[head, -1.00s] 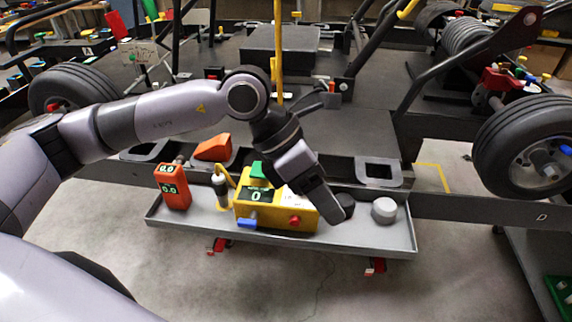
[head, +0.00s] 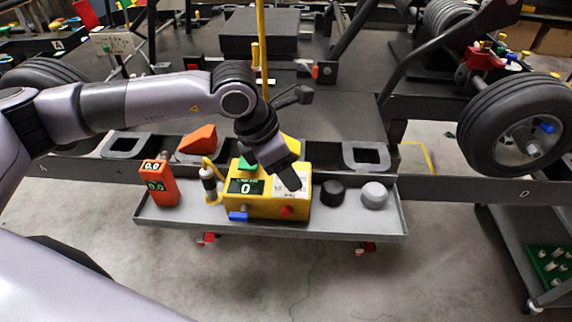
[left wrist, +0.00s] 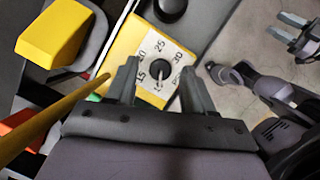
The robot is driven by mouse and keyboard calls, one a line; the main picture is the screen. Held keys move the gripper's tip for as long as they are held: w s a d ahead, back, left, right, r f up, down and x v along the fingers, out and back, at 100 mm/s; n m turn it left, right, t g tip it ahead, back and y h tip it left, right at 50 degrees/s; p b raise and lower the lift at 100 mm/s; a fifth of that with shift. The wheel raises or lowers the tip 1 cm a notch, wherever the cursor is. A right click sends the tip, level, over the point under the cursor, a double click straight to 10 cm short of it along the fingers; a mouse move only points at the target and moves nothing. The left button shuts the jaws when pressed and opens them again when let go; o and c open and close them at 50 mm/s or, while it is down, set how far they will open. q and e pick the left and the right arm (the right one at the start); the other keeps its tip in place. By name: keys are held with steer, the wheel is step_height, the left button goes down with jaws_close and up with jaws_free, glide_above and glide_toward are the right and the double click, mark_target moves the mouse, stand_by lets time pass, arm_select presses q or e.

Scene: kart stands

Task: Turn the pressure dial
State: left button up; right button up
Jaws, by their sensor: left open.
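The yellow box (head: 234,208) with a display reading 0 sits in the grey tray. In the left wrist view its pale dial plate (left wrist: 178,57) is marked 15, 20, 25 and 30, and a small pointer-like dial (left wrist: 160,83) sits at its middle. My left gripper (head: 292,184) is open over the right part of the box and partly hides the plate in the head view. Its fingers (left wrist: 158,82) stand on either side of the dial, apart. What looks like my right gripper (left wrist: 292,28) shows with fingers apart at the upper right of the left wrist view.
The grey tray (head: 335,227) also holds an orange meter (head: 158,183), a black knob (head: 332,193) and a grey knob (head: 374,195). A yellow pole (head: 262,50) rises behind my left wrist. A wheel (head: 515,128) stands at the right.

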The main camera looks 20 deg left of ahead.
arm_select(q)
jaws_close()
steer(key=m+b, duration=0.1)
steer(key=m+g+b, duration=0.1)
steer(key=m+b, duration=0.1)
steer(key=shift+w+f+h, duration=0.15)
steer(key=shift+f+h, duration=0.05)
steer(key=shift+h, duration=0.2)
steer(key=m+g+b, duration=0.1)
steer(key=m+b, duration=0.1)
steer(key=m, duration=0.1)
steer(key=shift+w+m, duration=0.15)
steer(key=shift+m, duration=0.25)
steer(key=shift+w+r+m+g+b, duration=0.15)
steer(key=shift+m+g+b, duration=0.55)
steer(key=shift+m, duration=0.5)
steer(key=shift+m+g+b, duration=0.3)
steer(key=shift+m+b, duration=0.05)
steer(key=shift+m, duration=0.55)
steer(key=shift+r+m, duration=0.1)
steer(key=shift+m, duration=0.3)
